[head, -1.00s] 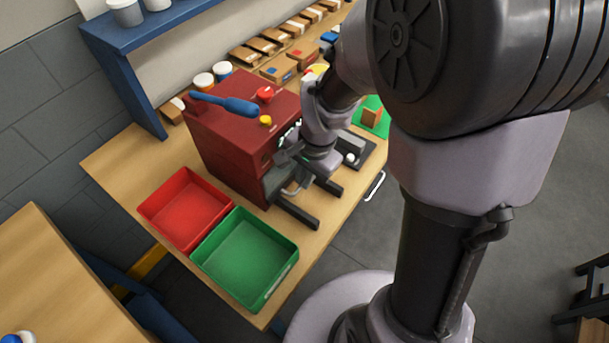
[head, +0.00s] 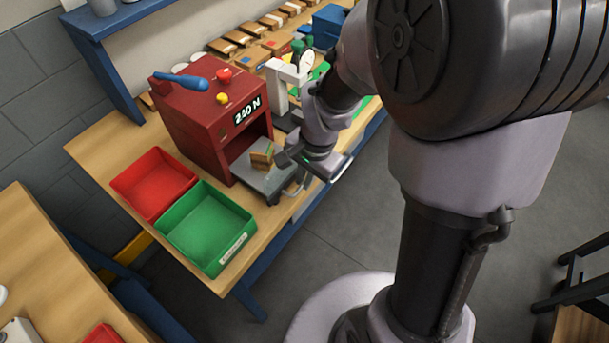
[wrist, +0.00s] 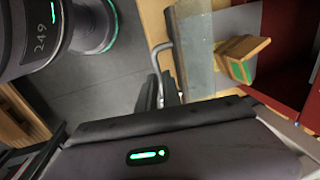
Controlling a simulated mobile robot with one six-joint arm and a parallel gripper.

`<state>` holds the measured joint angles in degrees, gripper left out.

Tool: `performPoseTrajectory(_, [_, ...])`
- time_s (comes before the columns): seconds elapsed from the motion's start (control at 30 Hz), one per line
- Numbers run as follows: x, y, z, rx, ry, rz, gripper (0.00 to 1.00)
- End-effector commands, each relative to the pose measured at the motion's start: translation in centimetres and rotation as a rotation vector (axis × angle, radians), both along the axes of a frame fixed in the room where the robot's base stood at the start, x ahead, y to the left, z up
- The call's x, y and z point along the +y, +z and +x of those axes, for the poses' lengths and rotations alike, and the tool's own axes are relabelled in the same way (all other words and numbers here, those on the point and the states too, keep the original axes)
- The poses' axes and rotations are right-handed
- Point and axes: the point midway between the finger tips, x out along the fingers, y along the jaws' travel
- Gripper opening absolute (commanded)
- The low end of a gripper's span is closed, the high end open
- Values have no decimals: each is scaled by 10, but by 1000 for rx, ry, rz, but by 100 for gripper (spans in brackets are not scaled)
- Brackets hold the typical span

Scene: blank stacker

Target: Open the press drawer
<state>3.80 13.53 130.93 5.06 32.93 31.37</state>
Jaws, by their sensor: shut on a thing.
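The press (head: 205,125) is a dark red box on the bench with a blue lever on top and "240 N" on its front. Its grey drawer (head: 262,180) stands out from the open front cavity. A wooden piece with a green face (head: 262,158) sits on the drawer; it also shows in the wrist view (wrist: 240,62). The drawer's metal handle (wrist: 160,56) is at its front edge. My gripper (wrist: 161,92) is shut on this handle. In the head view my wrist partly hides the drawer's front, and the fingertips are hard to make out.
A red tray (head: 113,185) and a green tray (head: 166,234) stand left of the press. A white upright device (head: 277,85) stands right of the press. Cardboard boxes line the bench's back.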

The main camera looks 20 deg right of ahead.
Motion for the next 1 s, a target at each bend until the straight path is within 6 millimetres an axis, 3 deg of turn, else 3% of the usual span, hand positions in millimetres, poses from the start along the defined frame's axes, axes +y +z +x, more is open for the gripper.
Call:
performPoseTrajectory(0.23, [0, 1, 1, -4, 0, 0, 0])
performPoseTrajectory(0.27, [0, 1, 1, -4, 0, 0, 13])
performPoseTrajectory(0.3, [0, 1, 1, -4, 0, 0, 18])
performPoseTrajectory(0.67, [0, 8, 1, -4, 0, 1, 18])
performPoseTrajectory(0.77, [-2, 25, -1, -6, -1, 0, 18])
performPoseTrajectory(1.0, [-10, 101, -11, -9, 0, -1, 18])
